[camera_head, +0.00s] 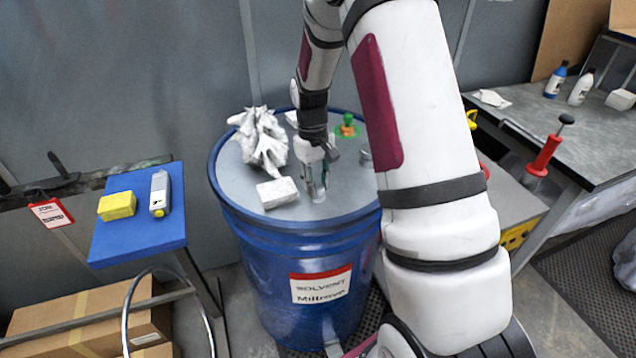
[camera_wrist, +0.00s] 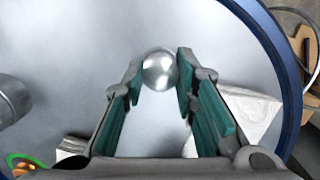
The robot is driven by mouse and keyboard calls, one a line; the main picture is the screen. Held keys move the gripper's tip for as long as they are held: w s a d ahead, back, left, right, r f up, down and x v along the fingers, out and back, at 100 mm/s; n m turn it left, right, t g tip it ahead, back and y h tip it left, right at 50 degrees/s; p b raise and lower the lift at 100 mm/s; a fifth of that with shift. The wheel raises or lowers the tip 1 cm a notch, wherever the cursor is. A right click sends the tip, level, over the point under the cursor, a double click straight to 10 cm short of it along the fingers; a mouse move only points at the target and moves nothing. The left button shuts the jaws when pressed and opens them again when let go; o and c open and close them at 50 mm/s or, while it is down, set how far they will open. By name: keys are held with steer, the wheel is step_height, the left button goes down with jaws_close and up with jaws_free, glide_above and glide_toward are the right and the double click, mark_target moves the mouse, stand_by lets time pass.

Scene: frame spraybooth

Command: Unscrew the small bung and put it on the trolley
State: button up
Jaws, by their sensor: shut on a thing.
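The small bung (camera_wrist: 159,71) is a shiny silver round piece between my fingertips in the wrist view. My gripper (camera_head: 318,188) points down at the front part of the lid of the blue drum (camera_head: 237,187). Its teal-padded fingers (camera_wrist: 158,80) are shut on the bung. In the head view the bung is small and partly covered by the fingers. I cannot tell whether it is still seated in the lid. A blue-topped stand (camera_head: 128,238), perhaps the trolley, is at the left with a yellow sponge (camera_head: 117,206) and a grey bottle (camera_head: 160,193) on it.
The lid also bears a crumpled white rag (camera_head: 262,140), a white block (camera_head: 277,193), a green-topped fitting (camera_head: 347,126) and a grey cylinder (camera_wrist: 12,98). A grey bench (camera_head: 505,118) with bottles is at the right. The front of the blue top is clear.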

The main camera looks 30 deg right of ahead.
steer(key=o, duration=0.8)
